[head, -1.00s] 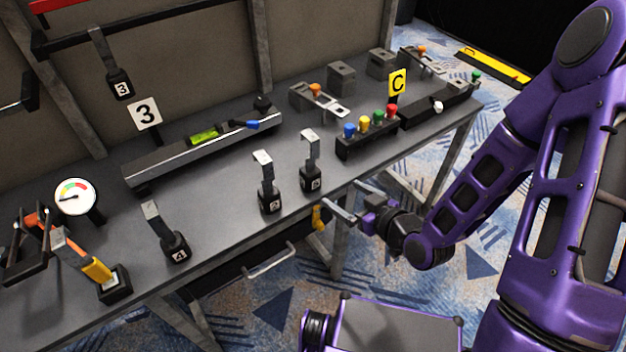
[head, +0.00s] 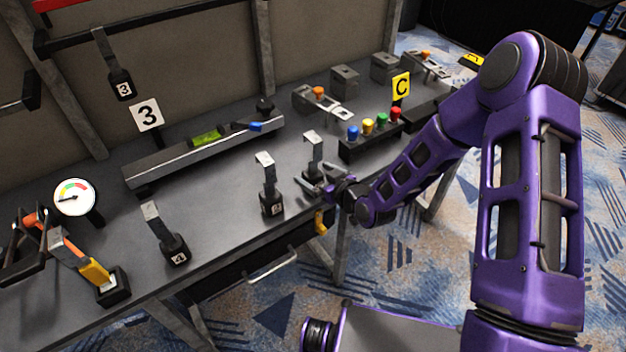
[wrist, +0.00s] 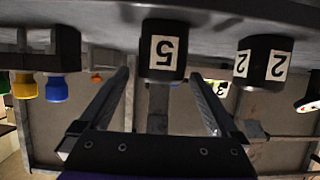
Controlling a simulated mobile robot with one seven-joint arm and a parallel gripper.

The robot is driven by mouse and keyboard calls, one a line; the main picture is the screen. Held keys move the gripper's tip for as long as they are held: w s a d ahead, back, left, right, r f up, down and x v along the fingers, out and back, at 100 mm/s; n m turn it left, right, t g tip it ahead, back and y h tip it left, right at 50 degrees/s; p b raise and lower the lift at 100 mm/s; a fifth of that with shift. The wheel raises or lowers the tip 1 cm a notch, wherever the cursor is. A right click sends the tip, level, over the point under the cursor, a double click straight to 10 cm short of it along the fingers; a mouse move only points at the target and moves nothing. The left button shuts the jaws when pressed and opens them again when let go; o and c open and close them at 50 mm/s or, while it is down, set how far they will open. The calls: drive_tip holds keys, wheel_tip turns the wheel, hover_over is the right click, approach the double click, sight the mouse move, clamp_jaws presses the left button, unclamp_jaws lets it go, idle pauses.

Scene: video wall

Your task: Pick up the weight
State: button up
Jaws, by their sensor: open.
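A weight with a black block base and an upright metal hook handle (head: 313,148) stands on the table's front right part. In the wrist view, upside down, its base bears a "5" (wrist: 163,52). My gripper (head: 316,181) is open and empty at this weight, low over the table's front edge. In the wrist view the weight lies between the lines of my two fingers, ahead of them; contact cannot be told. My fingers partly hide its base in the head view. Similar weights are "2" (head: 271,190), "4" (head: 172,245) and a hanging "3" (head: 119,80).
The weight "2" stands close to the left of my gripper. A block with coloured knobs (head: 372,134) is to the right, near my arm. A long rail (head: 200,158) lies behind. A dial gauge (head: 75,197) and an orange-handled tool (head: 85,262) are at the left.

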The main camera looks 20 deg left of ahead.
drive_tip(key=shift+w+a+f, duration=0.3)
drive_tip(key=shift+w+a, duration=0.1)
drive_tip(key=shift+a, duration=0.1)
clamp_jaws()
drive_tip(key=shift+r, duration=0.15)
